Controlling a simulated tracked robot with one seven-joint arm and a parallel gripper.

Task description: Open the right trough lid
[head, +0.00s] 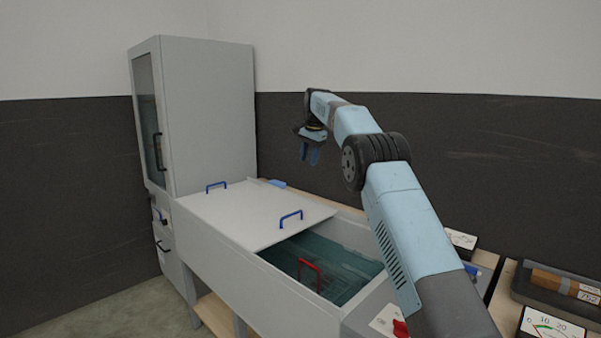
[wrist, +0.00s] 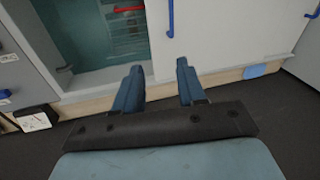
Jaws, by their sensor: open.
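The trough (head: 310,318) is a long pale grey basin. A flat white lid panel (head: 245,215) covers its left part; I cannot tell whether it is one lid or two. It carries a blue handle (head: 217,185) near its far left and another blue handle (head: 290,217) near its right edge. The trough's right part is open, showing teal water (head: 335,262). My gripper (head: 310,154) is open and empty, raised above the trough's back side. In the wrist view, my open fingers (wrist: 159,75) point toward the trough, with a blue handle (wrist: 171,18) ahead.
A red handle (head: 309,268) stands up inside the open part, also in the wrist view (wrist: 129,9). A tall grey cabinet (head: 205,110) stands at the left. A blue item (head: 277,183) lies on the wooden back ledge. Trays and gauge cards (head: 552,327) crowd the right.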

